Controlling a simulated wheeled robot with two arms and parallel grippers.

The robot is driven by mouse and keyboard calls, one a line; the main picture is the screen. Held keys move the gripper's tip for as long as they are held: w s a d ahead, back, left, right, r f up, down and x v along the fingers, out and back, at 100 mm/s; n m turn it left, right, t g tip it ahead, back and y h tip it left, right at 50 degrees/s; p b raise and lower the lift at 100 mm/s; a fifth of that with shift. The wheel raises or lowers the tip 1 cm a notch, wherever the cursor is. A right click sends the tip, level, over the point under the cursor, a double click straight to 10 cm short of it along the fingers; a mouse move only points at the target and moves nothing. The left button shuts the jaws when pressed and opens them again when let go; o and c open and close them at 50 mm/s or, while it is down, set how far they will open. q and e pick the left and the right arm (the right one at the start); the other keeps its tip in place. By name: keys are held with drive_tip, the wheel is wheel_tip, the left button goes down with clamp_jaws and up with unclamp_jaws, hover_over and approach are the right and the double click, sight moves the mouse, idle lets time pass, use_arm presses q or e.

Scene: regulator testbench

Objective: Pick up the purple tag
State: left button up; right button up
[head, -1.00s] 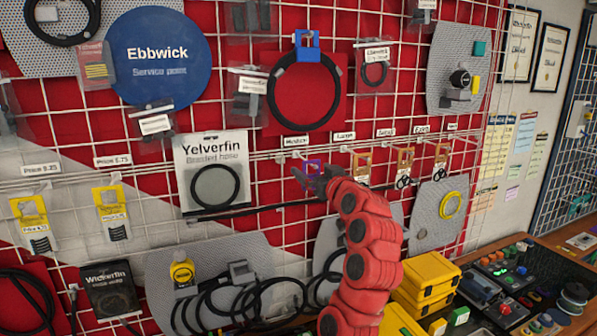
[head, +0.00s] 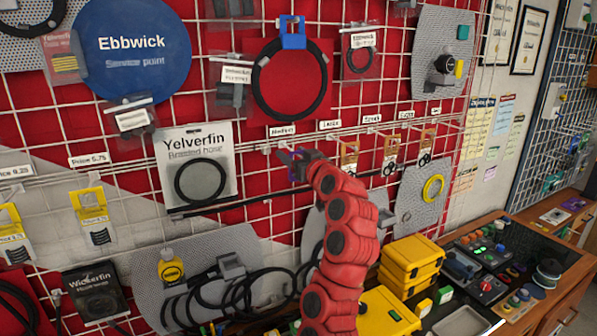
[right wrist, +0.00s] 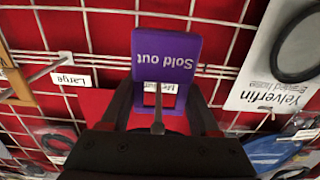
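The purple tag (right wrist: 166,60), with white "Sold out" lettering that reads upside down in the right wrist view, hangs at a hook on the wire grid wall. A metal hook rod shows at its slot. My right gripper (right wrist: 160,92) has one dark finger on each side of the tag, close to its edges. I cannot tell whether the fingers press on it. In the head view my right gripper (head: 292,161) reaches up to the hook row and hides most of the tag. My left gripper is not in view.
Tan tags (head: 349,156) hang on neighbouring hooks to the right. The Yelverfin hose pack (head: 197,170) hangs just left. A large black hose ring (head: 258,92) hangs above. Yellow cases (head: 412,255) and a bench with devices stand below right.

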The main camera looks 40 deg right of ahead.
drive_tip(key=shift+w+f, duration=0.15)
drive_tip(key=shift+w, duration=0.05)
drive_tip(key=shift+c, duration=2.3)
drive_tip(key=shift+s, duration=0.25)
drive_tip(key=shift+c, duration=0.6)
drive_tip(key=shift+w+r, duration=0.1)
drive_tip(key=shift+r, duration=0.1)
